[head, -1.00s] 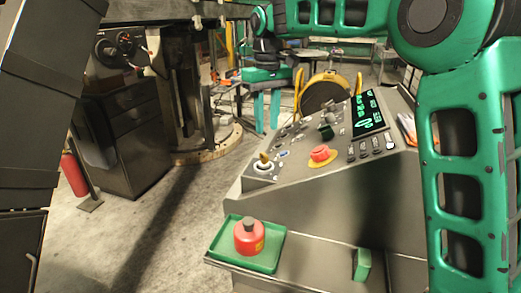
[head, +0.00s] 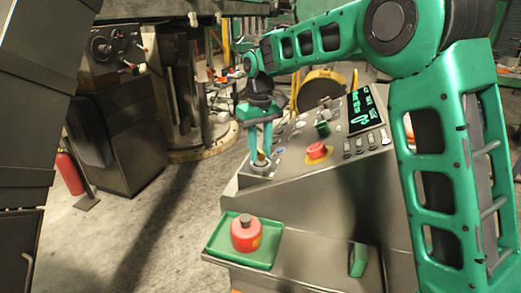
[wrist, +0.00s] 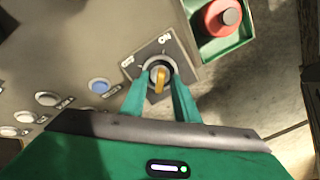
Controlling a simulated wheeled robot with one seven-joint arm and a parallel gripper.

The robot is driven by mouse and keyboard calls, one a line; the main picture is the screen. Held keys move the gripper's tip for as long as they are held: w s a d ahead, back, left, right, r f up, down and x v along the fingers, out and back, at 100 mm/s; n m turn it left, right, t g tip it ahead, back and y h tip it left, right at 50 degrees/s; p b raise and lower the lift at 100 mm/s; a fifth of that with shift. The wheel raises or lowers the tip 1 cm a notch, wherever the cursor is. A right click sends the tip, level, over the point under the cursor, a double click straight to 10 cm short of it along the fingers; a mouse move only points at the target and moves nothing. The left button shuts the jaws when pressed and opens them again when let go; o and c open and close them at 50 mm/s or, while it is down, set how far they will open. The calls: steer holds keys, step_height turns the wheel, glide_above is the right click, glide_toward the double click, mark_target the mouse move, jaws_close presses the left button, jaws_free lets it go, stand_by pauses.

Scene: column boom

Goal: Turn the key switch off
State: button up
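The key switch (head: 261,167) sits at the near left corner of the sloped console. In the wrist view its yellow key (wrist: 159,80) stands in a round collar on a grey square plate (wrist: 178,47). The plate has small white labels at its upper and left sides, seemingly ON and OFF. My gripper (head: 260,154) points down at the switch. In the wrist view its green fingers are apart, one on each side of the key. I cannot tell whether they touch it.
A red emergency button (head: 317,151), several small buttons and a lit display (head: 367,108) are on the console. A green tray (head: 215,247) holding a red canister (head: 245,234) is on the ledge in front. A red extinguisher (head: 69,172) stands far left.

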jaws_close()
steer(key=n, duration=0.7)
steer(key=shift+n, duration=0.3)
steer(key=n, duration=0.4)
steer(key=shift+d+n, duration=0.1)
steer(key=shift+n, duration=2)
steer(key=shift+d, duration=0.1)
